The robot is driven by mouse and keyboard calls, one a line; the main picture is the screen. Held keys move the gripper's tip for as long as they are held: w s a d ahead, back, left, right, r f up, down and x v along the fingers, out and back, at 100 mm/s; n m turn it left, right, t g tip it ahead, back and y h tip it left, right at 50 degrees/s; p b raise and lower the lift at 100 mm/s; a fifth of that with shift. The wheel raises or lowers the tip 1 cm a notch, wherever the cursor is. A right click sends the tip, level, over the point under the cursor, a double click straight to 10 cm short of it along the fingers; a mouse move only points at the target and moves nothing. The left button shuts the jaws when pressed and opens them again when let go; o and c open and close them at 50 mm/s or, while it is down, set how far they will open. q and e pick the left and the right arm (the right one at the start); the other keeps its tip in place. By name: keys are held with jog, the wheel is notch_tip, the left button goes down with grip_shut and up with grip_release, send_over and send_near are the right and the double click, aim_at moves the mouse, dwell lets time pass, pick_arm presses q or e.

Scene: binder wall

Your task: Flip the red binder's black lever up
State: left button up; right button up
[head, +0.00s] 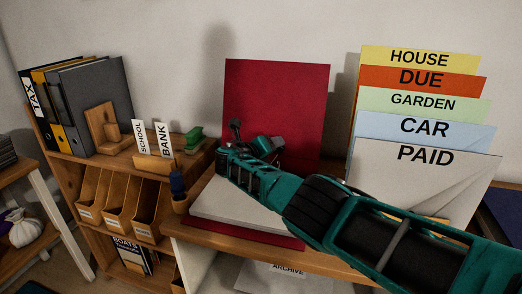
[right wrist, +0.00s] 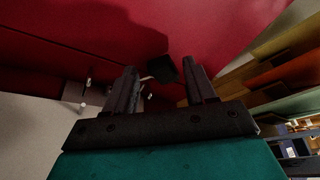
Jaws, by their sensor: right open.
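The red binder stands open at the back of the desk, its red cover (head: 276,100) upright against the wall. A stack of white paper (head: 240,212) lies on its lower part. My right arm (head: 320,205) reaches in from the right over the paper, and its hand hides the binder's mechanism in the head view. In the right wrist view, my right gripper (right wrist: 161,84) is open. The black lever (right wrist: 163,68) shows between its fingertips, nearer the right finger, on a thin metal arm. I cannot tell whether it touches a finger. My left gripper is not in view.
A rack of labelled folders (head: 421,128) stands close at the right. A wooden shelf (head: 127,160) with upright binders (head: 92,100) and small sign cards (head: 152,138) is at the left. A pen cup (head: 180,202) stands beside the paper stack.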

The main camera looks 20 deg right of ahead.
jog(key=p+v, duration=0.3)
jog(key=v, duration=0.9)
jog(key=shift+s+a, duration=0.2)
jog(key=shift+a, duration=0.15)
